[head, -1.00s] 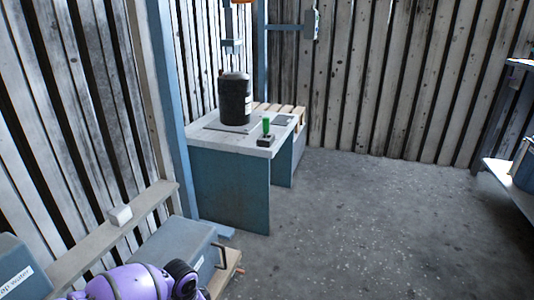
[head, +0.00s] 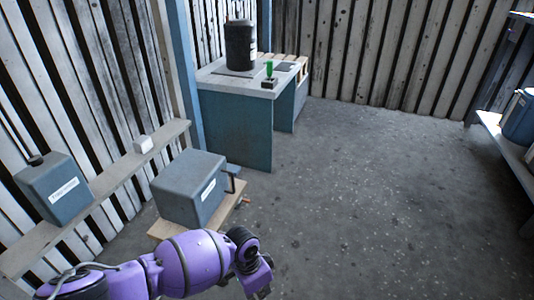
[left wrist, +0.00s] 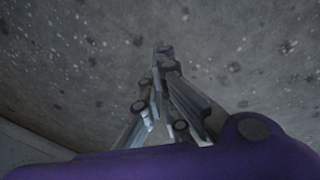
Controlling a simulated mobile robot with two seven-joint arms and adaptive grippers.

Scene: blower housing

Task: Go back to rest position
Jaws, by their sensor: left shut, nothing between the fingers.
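My left arm is purple and reaches in along the bottom of the head view. My left gripper (head: 260,290) is at the bottom edge there, partly cut off and pointing down. In the left wrist view my left gripper (left wrist: 163,50) is shut, its fingertips together, with nothing held and bare speckled floor beyond it. The right gripper is in neither view.
A grey-blue box (head: 190,188) stands on a low wooden platform (head: 166,230) close beside my left arm. A labelled box (head: 55,188) and a small white block (head: 143,144) sit on a wall ledge. A workbench (head: 235,135) holds a black cylinder (head: 240,46). The floor (head: 380,200) is clear.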

